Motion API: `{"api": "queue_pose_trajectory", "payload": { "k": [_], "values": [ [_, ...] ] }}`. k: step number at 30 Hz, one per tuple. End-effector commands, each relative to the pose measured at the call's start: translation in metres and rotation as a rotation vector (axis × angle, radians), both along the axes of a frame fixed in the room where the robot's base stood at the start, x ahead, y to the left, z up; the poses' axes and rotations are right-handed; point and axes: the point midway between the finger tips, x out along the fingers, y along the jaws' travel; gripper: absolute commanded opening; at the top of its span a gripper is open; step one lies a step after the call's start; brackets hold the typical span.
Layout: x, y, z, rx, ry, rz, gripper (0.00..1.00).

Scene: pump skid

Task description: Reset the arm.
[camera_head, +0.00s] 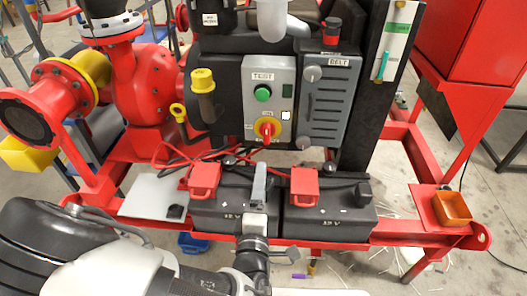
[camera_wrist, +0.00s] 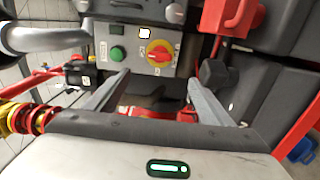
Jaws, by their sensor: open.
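My gripper (camera_head: 259,178) is in front of the two black batteries, between their red terminal clamps, in the head view. My arm reaches to it from the lower left. In the wrist view my gripper (camera_wrist: 158,78) shows two grey fingers spread apart with nothing held between them. Beyond the fingers is the grey control panel (camera_head: 283,80) with a green button (camera_head: 263,93) and a red rotary knob on a yellow plate (camera_head: 267,128). The knob also shows in the wrist view (camera_wrist: 159,53). I cannot tell whether the fingers touch either battery.
Close by are the left battery (camera_head: 232,222), the right battery (camera_head: 335,226) and their red clamps (camera_head: 205,180) (camera_head: 305,181) with cables. A grey belt guard (camera_head: 330,100) stands right of the panel. An orange bin (camera_head: 453,207) sits on the red frame at right. Red pump piping (camera_head: 140,85) is left.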

Motion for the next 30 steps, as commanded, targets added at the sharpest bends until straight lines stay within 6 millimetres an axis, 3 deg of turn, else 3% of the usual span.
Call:
{"api": "queue_pose_trajectory", "payload": {
  "k": [5, 8, 13, 17, 20, 24, 26, 30],
  "values": [
    [0.002, -0.002, 0.000, 0.022, 0.017, -0.012, 0.75],
    [0.007, -0.008, -0.006, 0.121, 0.107, -0.062, 0.75],
    [0.017, -0.012, -0.018, 0.485, 0.400, -0.218, 0.75],
    [0.018, 0.000, -0.002, 0.791, 0.616, -0.308, 0.75],
    [0.017, 0.009, 0.031, 0.991, 0.751, -0.346, 0.75],
    [0.014, 0.007, 0.098, 1.209, 0.888, -0.374, 0.75],
    [0.009, -0.001, 0.130, 1.275, 0.930, -0.384, 0.75],
    [-0.011, -0.036, 0.203, 1.373, 0.978, -0.425, 0.75]
  ]
}}
